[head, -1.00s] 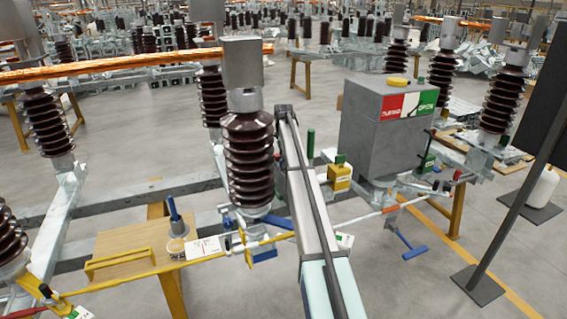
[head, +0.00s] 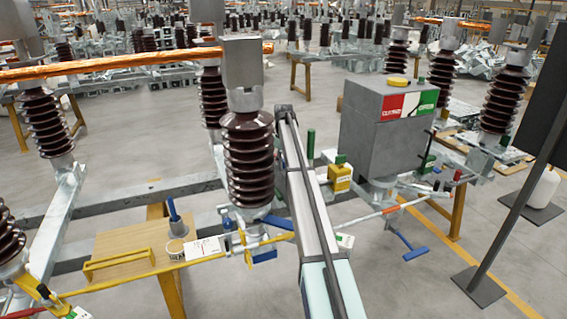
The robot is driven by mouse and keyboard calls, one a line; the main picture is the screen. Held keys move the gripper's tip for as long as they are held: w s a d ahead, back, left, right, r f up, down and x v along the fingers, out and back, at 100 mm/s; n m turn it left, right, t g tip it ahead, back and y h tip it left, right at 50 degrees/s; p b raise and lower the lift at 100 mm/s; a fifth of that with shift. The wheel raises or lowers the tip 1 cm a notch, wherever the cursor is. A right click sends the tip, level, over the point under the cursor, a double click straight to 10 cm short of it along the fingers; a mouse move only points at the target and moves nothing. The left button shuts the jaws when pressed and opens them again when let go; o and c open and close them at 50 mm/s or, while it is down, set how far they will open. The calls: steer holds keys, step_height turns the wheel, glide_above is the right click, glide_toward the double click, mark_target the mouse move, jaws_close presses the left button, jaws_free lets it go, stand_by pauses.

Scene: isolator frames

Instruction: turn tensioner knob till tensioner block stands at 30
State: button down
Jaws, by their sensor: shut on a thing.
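My arm's long pale link (head: 312,210) rises through the middle of the head view and covers part of the linkage behind it. My gripper cannot be made out; it is not visible past this link. Left of the link, a yellow rod (head: 120,283) runs to yellow and grey fittings (head: 247,240) below a brown insulator (head: 248,160). A small blue part (head: 227,223) and a blue block (head: 264,255) sit by these fittings. A white card (head: 205,247) stands beside them. I cannot tell which part is the tensioner knob or block, and no scale reading is legible.
A grey cabinet (head: 382,130) with a red and green label stands right of my arm. A wooden board (head: 120,240) carries a yellow tray-like frame and a blue-handled tool (head: 173,212). A dark stand (head: 510,190) is at right.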

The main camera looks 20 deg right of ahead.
steer(key=shift+s+f+m, duration=0.1)
steer(key=shift+m, duration=0.8)
steer(key=c, duration=0.8)
jaws_free()
step_height(320, 180, up, 12)
steer(key=shift+r, duration=0.1)
